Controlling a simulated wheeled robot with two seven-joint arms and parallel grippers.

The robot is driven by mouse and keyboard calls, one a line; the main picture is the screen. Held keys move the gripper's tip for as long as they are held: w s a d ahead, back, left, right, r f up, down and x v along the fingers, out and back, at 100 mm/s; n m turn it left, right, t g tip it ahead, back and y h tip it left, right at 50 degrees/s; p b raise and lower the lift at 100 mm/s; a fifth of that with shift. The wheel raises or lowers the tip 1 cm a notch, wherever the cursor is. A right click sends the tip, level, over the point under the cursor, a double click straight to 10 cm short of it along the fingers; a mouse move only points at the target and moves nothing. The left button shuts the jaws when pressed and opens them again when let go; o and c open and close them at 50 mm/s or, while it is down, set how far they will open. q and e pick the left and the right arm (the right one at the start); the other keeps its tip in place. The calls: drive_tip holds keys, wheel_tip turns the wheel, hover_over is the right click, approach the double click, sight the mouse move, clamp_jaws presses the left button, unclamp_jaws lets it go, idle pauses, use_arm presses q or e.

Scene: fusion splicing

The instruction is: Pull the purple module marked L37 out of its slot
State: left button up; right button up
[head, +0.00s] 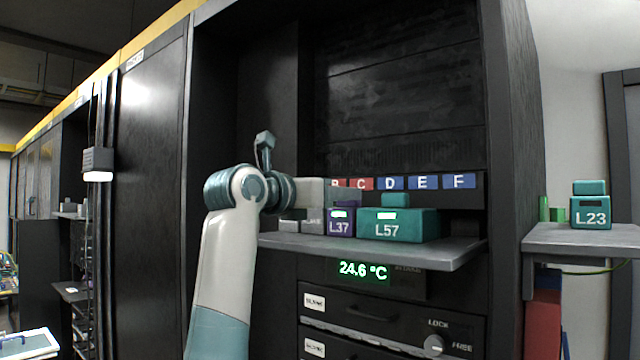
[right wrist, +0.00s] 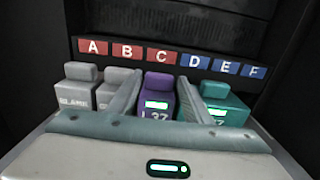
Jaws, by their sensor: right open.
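The purple module L37 (head: 341,226) sits on the grey shelf of the dark cabinet, between a grey module and a teal one. In the right wrist view the purple module (right wrist: 158,90) stands upright below the red B and C labels, with a lit green strip on its front. My right gripper (right wrist: 161,82) is open, with one finger on each side of the purple module. I cannot tell whether the fingers touch it. The hand's pale body hides the module's lower front in that view. My left gripper is not in view.
The teal module L57 (head: 405,230) stands close on the right of L37. Grey blank modules (right wrist: 78,95) stand on the left. The shelf (head: 450,255) juts out below. A teal module L23 (head: 590,212) is on a side shelf (head: 570,240) at far right.

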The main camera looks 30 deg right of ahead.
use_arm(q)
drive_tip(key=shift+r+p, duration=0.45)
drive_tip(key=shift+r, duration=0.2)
use_arm(e)
drive_tip(key=shift+x, duration=1.35)
drive_tip(key=c, duration=0.9)
drive_tip(key=shift+o, duration=0.2)
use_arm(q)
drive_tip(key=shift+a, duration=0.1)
